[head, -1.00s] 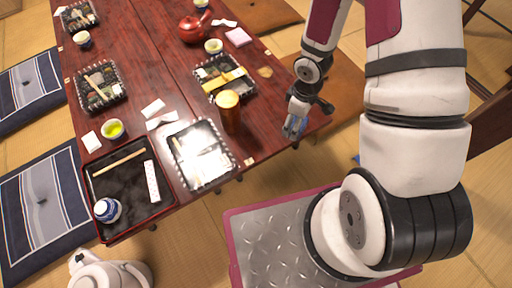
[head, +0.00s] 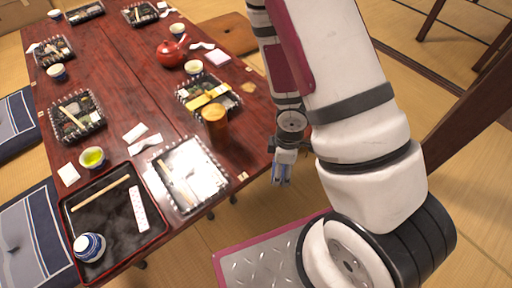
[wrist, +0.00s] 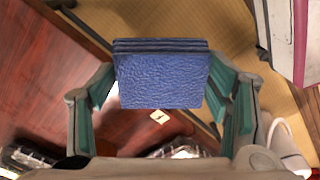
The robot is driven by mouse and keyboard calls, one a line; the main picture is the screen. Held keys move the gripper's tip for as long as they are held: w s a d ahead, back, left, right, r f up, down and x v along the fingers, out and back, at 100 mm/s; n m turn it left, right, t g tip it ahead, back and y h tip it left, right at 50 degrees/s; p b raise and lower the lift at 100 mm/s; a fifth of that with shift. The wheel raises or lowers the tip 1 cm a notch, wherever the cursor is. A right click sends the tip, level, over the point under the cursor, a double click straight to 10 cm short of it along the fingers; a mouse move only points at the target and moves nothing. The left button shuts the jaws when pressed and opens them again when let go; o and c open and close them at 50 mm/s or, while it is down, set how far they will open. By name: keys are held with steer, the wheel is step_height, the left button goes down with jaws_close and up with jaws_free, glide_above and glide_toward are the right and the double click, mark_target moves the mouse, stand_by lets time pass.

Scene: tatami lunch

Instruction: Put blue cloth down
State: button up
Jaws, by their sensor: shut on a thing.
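The blue cloth (wrist: 160,80) is a folded, layered, textured bundle in the middle of the wrist view. My gripper (head: 282,168) is shut on it, with green-padded fingers at its left and right sides in the wrist view. In the head view the gripper hangs near the right edge of the dark red table (head: 120,65), and only a small bluish part of the cloth shows between the fingers. The wrist view shows table on the left and tatami on the right behind the cloth. The height of the cloth above the table is hard to tell.
Near that edge stand an amber cup (head: 215,125), a clear-lidded tray (head: 187,175) and a food tray (head: 208,95). A black tray (head: 115,212) lies at the near end. A red teapot (head: 170,53) is farther back. A brown cushion (head: 230,32) lies right of the table.

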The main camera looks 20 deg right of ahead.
steer(key=shift+w+d+b, duration=0.1)
steer(key=shift+w+b, duration=0.3)
steer(key=shift+w, duration=0.3)
steer(key=p, duration=0.9)
glide_above(256, 148)
steer(key=shift+s+f, duration=0.15)
steer(key=shift+f, duration=0.4)
steer(key=shift+f+b, duration=1.15)
steer(key=shift+f, duration=0.65)
steer(key=shift+f, duration=0.15)
steer(key=o, duration=1)
step_height(256, 148, up, 12)
steer(key=p, duration=0.5)
steer(key=shift+r+p, duration=0.25)
steer(key=shift+p, duration=0.15)
